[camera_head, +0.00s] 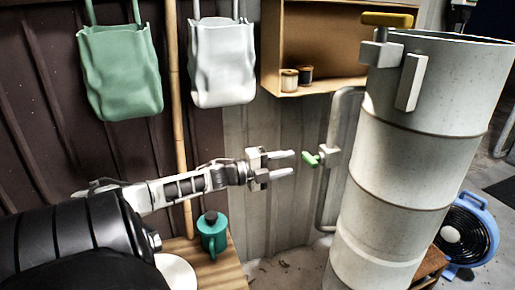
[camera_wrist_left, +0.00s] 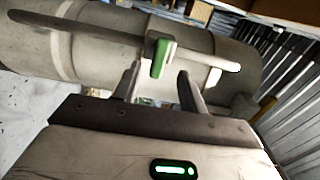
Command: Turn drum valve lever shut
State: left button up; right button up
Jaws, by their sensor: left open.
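The large pale grey drum (camera_head: 400,165) stands upright at the right in the head view. A green lever (camera_head: 310,159) sticks out to the left from a grey valve body (camera_head: 328,155) on the pipe beside the drum. A yellow lever (camera_head: 387,20) sits on a fitting at the drum's upper left. My left gripper (camera_head: 284,164) is open and empty, just left of the green lever and pointing at it. In the left wrist view the green lever (camera_wrist_left: 160,62) shows ahead of and between the open fingertips (camera_wrist_left: 155,80); contact cannot be told. My right gripper is out of view.
The grey bent pipe (camera_head: 328,190) runs down along the wall left of the drum. A wooden shelf (camera_head: 330,88) with small spools hangs above. Green and white bags hang at upper left. A teal jug (camera_head: 211,232) stands on a wooden table below my left arm. A blue fan (camera_head: 468,230) is at right.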

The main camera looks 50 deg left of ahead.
pick_arm(q)
jog(key=p+v, duration=0.1)
jog(key=v, duration=0.7)
jog(key=shift+p, duration=0.35)
jog(key=shift+r, duration=0.1)
